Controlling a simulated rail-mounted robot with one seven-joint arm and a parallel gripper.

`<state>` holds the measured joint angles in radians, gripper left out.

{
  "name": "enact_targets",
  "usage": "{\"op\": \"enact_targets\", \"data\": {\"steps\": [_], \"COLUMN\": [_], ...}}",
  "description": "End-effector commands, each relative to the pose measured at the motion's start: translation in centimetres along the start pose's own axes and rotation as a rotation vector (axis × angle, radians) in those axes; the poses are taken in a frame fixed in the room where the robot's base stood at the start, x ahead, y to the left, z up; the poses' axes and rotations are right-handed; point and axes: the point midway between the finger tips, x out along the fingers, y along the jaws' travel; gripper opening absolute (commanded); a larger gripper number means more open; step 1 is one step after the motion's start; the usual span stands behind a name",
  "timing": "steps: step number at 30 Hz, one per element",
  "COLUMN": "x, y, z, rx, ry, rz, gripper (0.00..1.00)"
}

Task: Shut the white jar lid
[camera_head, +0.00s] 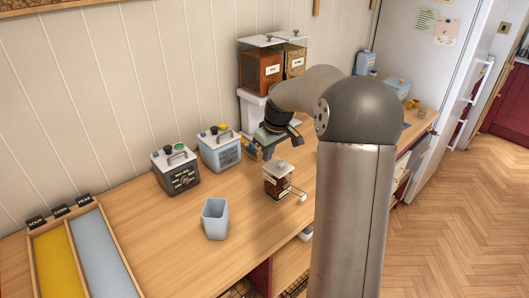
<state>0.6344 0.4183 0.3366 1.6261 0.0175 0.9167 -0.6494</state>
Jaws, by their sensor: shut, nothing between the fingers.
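A small jar (276,187) with brown contents stands on the wooden counter in the middle of the head view. Its white lid (279,168) shows at the top of the jar. Whether the lid sits flush or is slightly raised is too small to tell. A small white piece (302,197) sticks out at the jar's lower right. My gripper (267,153) is shut and empty, pointing down just behind and to the upper left of the lid. It looks close to the lid, but I cannot tell whether they touch.
A pale blue cup (215,219) stands left of the jar on the counter (160,235). Two boxy canisters (176,172) (220,150) stand along the wall. Tall dispensers (262,68) stand behind my gripper. A divided tray (56,262) is at far left.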

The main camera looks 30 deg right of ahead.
Motion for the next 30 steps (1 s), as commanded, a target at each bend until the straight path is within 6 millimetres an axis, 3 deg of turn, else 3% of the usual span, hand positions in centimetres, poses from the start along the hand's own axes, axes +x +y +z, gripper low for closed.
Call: {"op": "enact_targets", "data": {"steps": [11,30], "x": [-0.3,-6.3], "y": [0.0,-0.1], "z": [-0.2,-1.7], "rx": [-0.002,-0.002], "ry": [0.000,0.000], "rz": [0.000,0.001], "gripper": [0.00,0.00]}}
